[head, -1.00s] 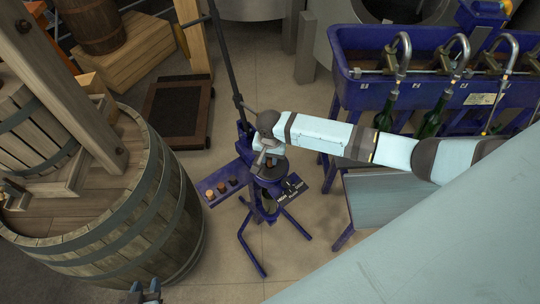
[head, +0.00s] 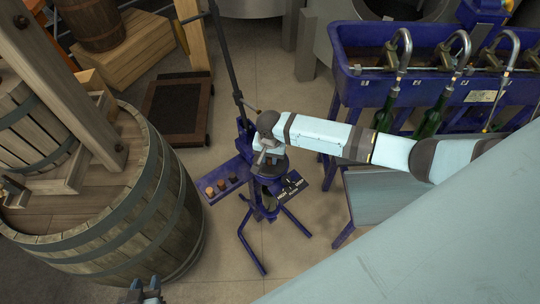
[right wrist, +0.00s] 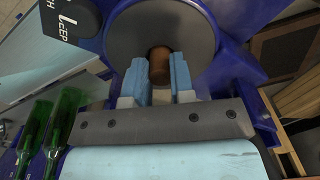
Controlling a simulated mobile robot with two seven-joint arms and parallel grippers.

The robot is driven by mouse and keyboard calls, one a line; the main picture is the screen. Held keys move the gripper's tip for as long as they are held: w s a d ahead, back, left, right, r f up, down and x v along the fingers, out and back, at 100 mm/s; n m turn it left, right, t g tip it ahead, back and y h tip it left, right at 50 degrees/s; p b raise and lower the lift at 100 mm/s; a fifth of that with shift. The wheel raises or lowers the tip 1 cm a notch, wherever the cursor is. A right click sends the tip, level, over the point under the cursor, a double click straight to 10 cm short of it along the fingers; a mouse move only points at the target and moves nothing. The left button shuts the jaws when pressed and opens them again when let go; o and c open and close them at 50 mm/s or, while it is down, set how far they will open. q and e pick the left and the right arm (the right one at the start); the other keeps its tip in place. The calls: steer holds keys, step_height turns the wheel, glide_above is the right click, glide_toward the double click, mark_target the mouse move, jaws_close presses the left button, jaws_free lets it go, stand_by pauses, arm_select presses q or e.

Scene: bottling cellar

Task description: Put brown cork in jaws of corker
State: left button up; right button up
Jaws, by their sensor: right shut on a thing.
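The brown cork (right wrist: 160,66) is between the two light blue fingers of my right gripper (right wrist: 160,82) in the right wrist view. The gripper is shut on it. The cork is over the round grey disc (right wrist: 188,22) of the blue corker; whether it touches the jaws cannot be told. In the head view my right gripper (head: 264,158) is at the upper part of the corker (head: 268,205) and hides much of its head. My left gripper (head: 146,291) is at the bottom edge, its two dark fingertips apart and empty, away from the corker.
Several corks (head: 221,187) sit in a blue tray (head: 238,170) left of the corker. A large wooden barrel (head: 165,215) stands further left. A blue filling trough (head: 365,75) with green bottles (head: 430,122) is at the right. The floor in front of the corker is clear.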

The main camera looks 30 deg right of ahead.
steer(key=o, duration=1)
steer(key=shift+c, duration=0.2)
step_height(320, 180, up, 14)
steer(key=shift+b, duration=0.3)
steer(key=shift+f, duration=0.1)
steer(key=s+a+f+n+t+y, duration=0.4)
steer(key=s+a+f+n+t, duration=0.15)
steer(key=s+a+f, duration=0.35)
steer(key=s+d+f+n+t, duration=0.2)
steer(key=s+n+t, duration=0.3)
steer(key=s, duration=0.6)
steer(key=shift+d+n+h, duration=0.35)
steer(key=shift+d+h, duration=0.05)
steer(key=shift+d, duration=0.25)
